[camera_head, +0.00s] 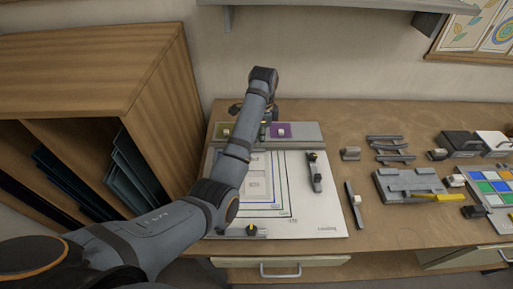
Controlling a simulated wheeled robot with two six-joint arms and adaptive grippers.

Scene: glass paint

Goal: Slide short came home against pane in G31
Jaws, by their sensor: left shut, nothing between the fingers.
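My left arm reaches in from the left across the white leading board (325,215). Its gripper (262,122) hangs at the board's back edge, partly hidden by my own wrist; it is shut and empty. Nested outlines and small labels are printed on the board, some covered by the arm; I cannot pick out G31. A purple pane (281,130) and an olive one (223,131) lie at the back, either side of the gripper. Several dark came-like strips (390,148) lie right of the board. I cannot tell which is the short came. My right gripper is out of view.
A dark clamp-like bar (314,175) stands on the board's right part. A wooden rack (100,60) with dark sheets stands left. Bare bench shows at back right.

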